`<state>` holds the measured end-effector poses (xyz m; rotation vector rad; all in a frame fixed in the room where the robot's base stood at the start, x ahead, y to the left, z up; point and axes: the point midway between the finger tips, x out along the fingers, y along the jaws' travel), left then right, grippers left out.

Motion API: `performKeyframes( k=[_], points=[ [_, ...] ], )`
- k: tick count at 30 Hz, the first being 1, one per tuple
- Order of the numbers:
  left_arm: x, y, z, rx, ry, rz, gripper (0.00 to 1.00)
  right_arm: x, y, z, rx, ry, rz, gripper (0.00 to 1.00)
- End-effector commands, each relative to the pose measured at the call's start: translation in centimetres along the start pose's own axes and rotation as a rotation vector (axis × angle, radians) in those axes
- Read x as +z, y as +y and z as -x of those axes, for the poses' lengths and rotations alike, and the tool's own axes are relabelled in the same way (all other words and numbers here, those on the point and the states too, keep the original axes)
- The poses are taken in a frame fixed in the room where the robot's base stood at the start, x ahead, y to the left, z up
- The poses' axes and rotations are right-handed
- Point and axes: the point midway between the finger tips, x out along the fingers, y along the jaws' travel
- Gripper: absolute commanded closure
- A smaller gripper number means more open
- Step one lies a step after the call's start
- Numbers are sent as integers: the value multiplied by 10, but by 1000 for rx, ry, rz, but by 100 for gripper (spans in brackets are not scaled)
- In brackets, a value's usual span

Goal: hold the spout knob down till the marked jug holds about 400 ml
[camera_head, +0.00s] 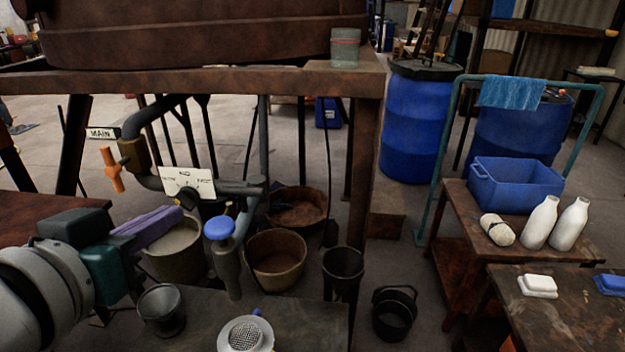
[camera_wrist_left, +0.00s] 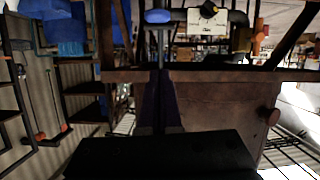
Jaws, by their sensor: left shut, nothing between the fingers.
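The spout knob (camera_head: 220,229) is a blue cap on top of a grey upright post. It also shows at the top of the left wrist view (camera_wrist_left: 158,16). My left gripper (camera_head: 178,214), with purple fingers, is shut and empty. In the head view its tips appear left of the knob and slightly higher, with a visible gap. The fingers also show in the left wrist view (camera_wrist_left: 160,78), below the knob in the picture. A clear jug with a red line (camera_head: 345,48) stands upright on the corner of the rusty frame. Its fill level is unclear. My right gripper is out of view.
A grey metal cup (camera_head: 162,308) and a round strainer (camera_head: 245,335) are on the near bench. Buckets (camera_head: 276,260) stand behind the post. A dial plate (camera_head: 187,184) and pipes lie beyond my gripper. A blue crate (camera_head: 515,185) and white bottles are at right.

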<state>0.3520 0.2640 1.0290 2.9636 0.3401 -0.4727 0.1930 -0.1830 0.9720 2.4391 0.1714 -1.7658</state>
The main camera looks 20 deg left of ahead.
Motion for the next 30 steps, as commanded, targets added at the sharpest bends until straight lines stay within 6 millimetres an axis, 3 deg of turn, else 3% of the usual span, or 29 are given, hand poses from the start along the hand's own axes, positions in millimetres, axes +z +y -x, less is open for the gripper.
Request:
performKeyframes(
  k=[10,14,28,30],
  points=[
    [-1,0,-1,0,1,-1,100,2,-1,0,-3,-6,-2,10],
    [-1,0,-10,1,1,-2,100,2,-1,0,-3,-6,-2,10],
    [0,-1,-103,-2,1,-2,100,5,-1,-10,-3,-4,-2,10],
    [17,0,-105,-2,-4,1,100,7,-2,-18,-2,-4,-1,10]
  ],
)
